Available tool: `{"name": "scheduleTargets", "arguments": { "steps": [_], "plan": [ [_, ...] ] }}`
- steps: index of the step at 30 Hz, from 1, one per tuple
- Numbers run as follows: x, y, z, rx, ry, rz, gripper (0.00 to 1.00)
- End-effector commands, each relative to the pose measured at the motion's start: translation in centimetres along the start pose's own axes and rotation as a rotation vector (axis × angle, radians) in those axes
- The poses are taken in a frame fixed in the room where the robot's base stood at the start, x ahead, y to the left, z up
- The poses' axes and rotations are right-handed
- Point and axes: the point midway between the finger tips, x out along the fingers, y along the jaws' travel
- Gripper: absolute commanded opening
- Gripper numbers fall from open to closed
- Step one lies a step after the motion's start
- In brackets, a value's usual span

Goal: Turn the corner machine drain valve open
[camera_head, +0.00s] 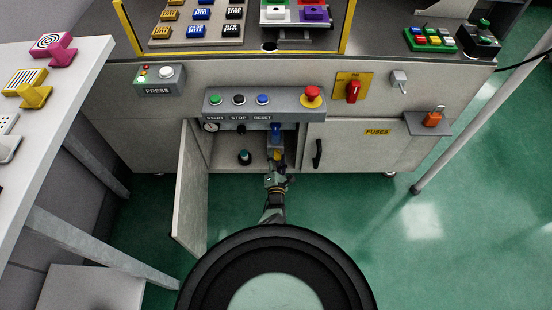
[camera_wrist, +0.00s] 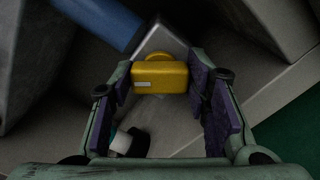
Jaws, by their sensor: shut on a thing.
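The drain valve sits inside the open cabinet under the machine. Its yellow handle (camera_head: 278,156) is below a grey valve body and a blue pipe (camera_head: 276,132). In the wrist view the yellow handle (camera_wrist: 160,78) lies across the gap between my fingertips, in front of the grey body (camera_wrist: 165,42), with the blue pipe (camera_wrist: 98,20) at upper left. My gripper (camera_head: 276,178) reaches into the cabinet from the front. In the wrist view my gripper (camera_wrist: 160,86) is shut on the handle, one purple pad at each end of it.
The cabinet door (camera_head: 190,190) stands open on the left. A teal-topped knob (camera_head: 244,157) is left of the valve inside the cabinet. A button panel (camera_head: 263,103) overhangs the opening. The closed fuses door (camera_head: 355,147) is on the right. Green floor in front is clear.

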Motion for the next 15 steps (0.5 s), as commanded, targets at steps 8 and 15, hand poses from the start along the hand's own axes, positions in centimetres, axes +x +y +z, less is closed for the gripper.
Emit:
{"name": "scheduleTargets", "arguments": {
  "steps": [8,15],
  "plan": [
    [-0.07,-0.08,-0.09,0.183,0.001,-0.001,0.15],
    [-0.06,-0.11,-0.08,0.378,0.0,0.0,0.15]
  ]
}}
